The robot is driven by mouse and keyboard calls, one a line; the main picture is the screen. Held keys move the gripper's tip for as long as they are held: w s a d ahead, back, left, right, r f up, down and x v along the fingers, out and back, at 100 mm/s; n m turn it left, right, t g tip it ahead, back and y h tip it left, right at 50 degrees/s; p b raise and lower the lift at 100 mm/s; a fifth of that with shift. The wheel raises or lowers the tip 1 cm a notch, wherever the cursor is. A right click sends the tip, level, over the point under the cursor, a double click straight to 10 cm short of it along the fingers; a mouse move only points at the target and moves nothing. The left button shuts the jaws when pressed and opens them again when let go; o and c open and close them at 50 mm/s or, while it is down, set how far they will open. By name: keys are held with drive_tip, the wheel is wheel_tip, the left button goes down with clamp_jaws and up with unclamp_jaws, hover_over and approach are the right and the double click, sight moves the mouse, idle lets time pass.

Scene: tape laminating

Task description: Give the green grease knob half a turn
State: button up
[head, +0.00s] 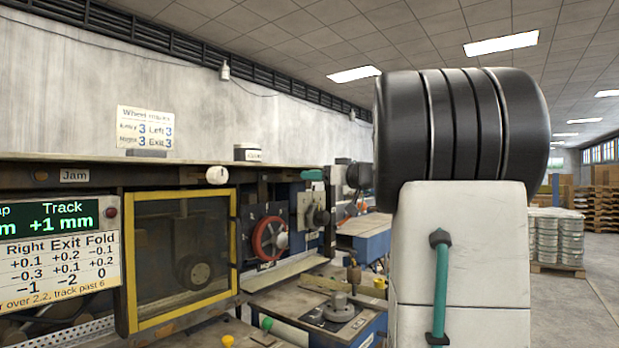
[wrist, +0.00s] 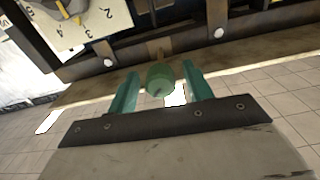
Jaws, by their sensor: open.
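The green grease knob (wrist: 160,78) is a short, dark green cylinder on a brass-coloured stem, seen in the wrist view. My gripper (wrist: 160,69) is open, its two teal fingers on either side of the knob with a gap at each side. It is not shut on it, and I cannot tell how deep the knob sits between the fingers.
A dark machine rail (wrist: 190,57) with white bolt heads runs behind the knob. A numbered dial plate (wrist: 80,20) with a yellow pointer is nearby. The head view shows a yellow-framed window (head: 130,270), a red handwheel (head: 268,238) and stacked cans (head: 557,240) on open floor.

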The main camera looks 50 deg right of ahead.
drive_tip(key=shift+w+a, duration=0.15)
drive_tip(key=shift+w, duration=1.15)
drive_tip(key=c, duration=1)
drive_tip(key=shift+m, duration=1.5)
drive_tip(key=o, duration=1)
drive_tip(key=s, duration=0.8)
drive_tip(key=shift+d, duration=0.35)
